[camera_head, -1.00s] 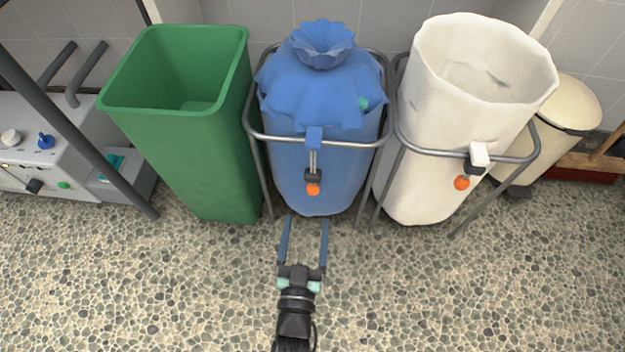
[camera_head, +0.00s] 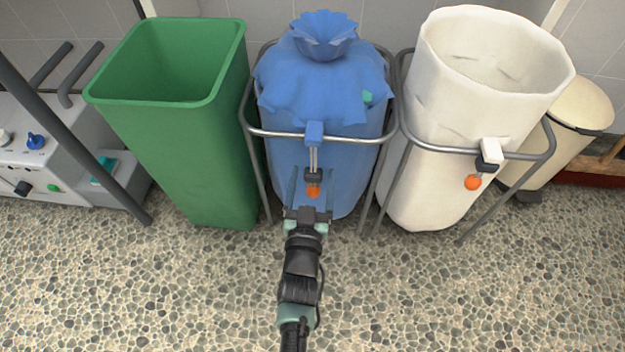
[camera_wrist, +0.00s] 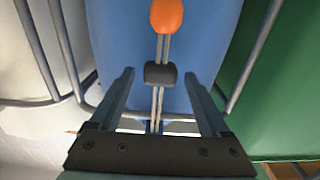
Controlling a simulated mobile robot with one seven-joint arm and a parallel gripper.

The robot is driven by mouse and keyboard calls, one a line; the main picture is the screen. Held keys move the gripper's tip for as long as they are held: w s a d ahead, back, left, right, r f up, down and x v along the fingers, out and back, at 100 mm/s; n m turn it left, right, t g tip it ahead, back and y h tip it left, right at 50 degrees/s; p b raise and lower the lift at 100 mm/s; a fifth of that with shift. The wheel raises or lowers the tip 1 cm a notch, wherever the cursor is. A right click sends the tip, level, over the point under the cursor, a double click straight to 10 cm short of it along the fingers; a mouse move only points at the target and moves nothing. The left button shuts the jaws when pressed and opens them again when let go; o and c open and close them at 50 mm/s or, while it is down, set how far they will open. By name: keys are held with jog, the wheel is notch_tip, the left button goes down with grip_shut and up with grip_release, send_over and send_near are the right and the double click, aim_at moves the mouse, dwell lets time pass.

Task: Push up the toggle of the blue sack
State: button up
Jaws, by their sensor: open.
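The blue sack (camera_head: 330,92) hangs in a metal ring stand, its gathered top tied. A blue block (camera_head: 314,131) at its front rim carries two thin cords running down. The dark toggle (camera_head: 313,174) sits low on these cords, just above an orange ball (camera_head: 313,192). My gripper (camera_head: 311,176) is open and empty, with one finger on each side of the cords near the toggle. In the wrist view the toggle (camera_wrist: 160,74) appears between the fingertips, with the orange ball (camera_wrist: 166,15) above it in the picture.
A green bin (camera_head: 190,150) stands close on the left. A white sack (camera_head: 435,150) in its own stand, with a similar toggle and orange ball (camera_head: 473,183), stands close on the right. A cream pedal bin (camera_head: 560,135) is farther right. The pebbled floor in front is clear.

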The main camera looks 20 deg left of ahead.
grip_shut()
dwell(0.5)
dwell(1.0)
